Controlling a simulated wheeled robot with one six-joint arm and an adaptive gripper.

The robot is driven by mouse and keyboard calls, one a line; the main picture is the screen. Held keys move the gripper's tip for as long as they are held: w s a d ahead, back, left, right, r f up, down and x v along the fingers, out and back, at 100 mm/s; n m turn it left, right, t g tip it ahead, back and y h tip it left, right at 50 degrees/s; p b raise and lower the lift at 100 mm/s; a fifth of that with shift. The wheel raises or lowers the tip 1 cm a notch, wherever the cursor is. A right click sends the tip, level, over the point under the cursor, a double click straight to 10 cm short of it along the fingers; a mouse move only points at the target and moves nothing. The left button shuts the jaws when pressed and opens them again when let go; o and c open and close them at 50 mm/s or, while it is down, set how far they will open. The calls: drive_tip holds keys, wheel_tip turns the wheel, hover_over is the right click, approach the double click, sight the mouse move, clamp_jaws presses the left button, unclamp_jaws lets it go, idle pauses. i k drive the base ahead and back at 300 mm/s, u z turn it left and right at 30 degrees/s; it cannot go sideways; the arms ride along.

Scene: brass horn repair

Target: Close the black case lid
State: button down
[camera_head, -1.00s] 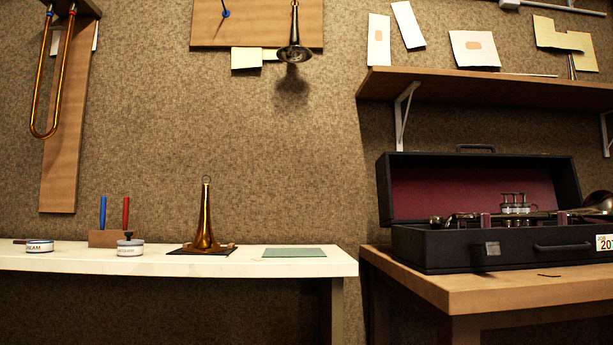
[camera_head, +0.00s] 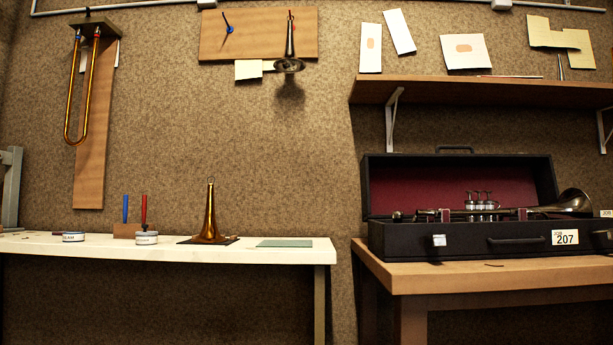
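The black case (camera_head: 464,240) stands on the wooden table at the right. Its lid (camera_head: 380,188) is open and upright at the back, with the dark red lining facing me. A silver trumpet (camera_head: 515,211) lies in the case, its bell at the right end and sticking out past the lid's right edge. The front has a latch (camera_head: 439,240), a handle (camera_head: 517,240) and a white tag (camera_head: 565,238) reading 207. My gripper is not in view.
A wooden shelf (camera_head: 480,91) on white brackets hangs above the case. A white bench (camera_head: 120,251) at the left holds a brass bell, tins, two screwdrivers and a green mat. A gap separates bench and table (camera_head: 440,279).

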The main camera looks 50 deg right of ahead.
sight(406, 183)
drive_tip(key=u, duration=0.05)
drive_tip(key=i, duration=1.8)
drive_tip(key=z, duration=2.75)
